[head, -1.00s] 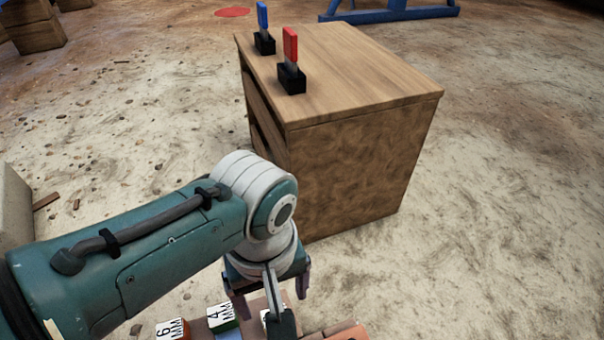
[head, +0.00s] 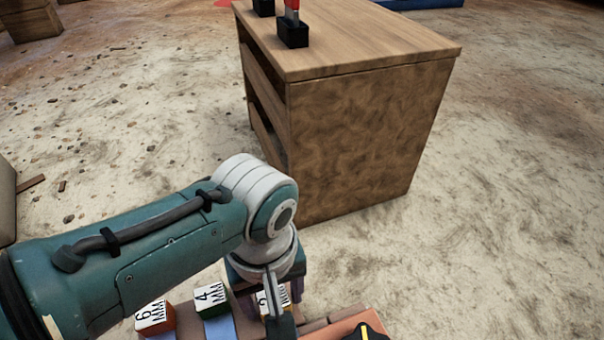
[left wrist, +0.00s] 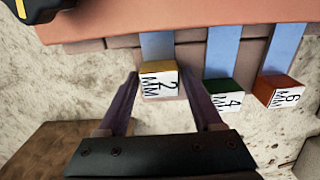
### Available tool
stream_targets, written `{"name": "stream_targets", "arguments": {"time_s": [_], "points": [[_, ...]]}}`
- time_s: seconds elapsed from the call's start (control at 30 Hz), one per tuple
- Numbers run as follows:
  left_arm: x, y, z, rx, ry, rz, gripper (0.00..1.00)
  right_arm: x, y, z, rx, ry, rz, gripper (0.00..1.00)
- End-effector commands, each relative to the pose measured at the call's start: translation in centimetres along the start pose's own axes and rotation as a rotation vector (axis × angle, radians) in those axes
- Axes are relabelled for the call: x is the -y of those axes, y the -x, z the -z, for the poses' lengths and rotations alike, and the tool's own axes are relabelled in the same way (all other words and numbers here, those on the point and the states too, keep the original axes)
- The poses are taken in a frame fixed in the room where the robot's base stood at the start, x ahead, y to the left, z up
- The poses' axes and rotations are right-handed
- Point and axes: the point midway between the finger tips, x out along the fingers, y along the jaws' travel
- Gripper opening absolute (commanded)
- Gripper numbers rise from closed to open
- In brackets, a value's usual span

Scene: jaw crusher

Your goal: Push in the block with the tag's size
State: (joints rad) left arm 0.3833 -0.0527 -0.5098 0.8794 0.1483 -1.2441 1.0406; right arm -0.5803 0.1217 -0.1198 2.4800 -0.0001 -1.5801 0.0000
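Three lettered blocks stand at the ends of blue strips: a yellow block marked 2 MM (left wrist: 158,82), a green block marked 4 MM (left wrist: 224,96) and an orange-red block marked 6 MM (left wrist: 279,92). The 4 MM block (head: 211,298) and 6 MM block (head: 154,317) also show in the head view; the 2 MM block (head: 268,301) is partly hidden by my gripper. My left gripper (left wrist: 160,78) is open, one finger on each side of the 2 MM block; contact cannot be told. No size tag is readable. My right gripper is not in view.
A wooden cabinet (head: 360,140) with a red-handled switch (head: 292,28) stands beyond my arm. Sandy ground (head: 510,190) is clear at right.

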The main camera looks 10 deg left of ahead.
Motion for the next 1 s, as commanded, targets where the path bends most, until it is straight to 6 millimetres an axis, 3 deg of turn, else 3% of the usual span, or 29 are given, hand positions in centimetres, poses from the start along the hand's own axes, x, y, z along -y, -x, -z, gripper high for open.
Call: {"name": "stream_targets", "arguments": {"time_s": [0.07,0.57,1.0], "points": [[0.01,-0.01,0.0,0.0,0.0,0.0,0.57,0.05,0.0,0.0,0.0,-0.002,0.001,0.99],[0.01,-0.02,-0.01,0.0,0.0,0.0,0.01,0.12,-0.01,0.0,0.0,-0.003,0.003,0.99],[0.03,-0.02,-0.03,0.0,0.0,0.0,0.0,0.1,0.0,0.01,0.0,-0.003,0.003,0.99]]}}
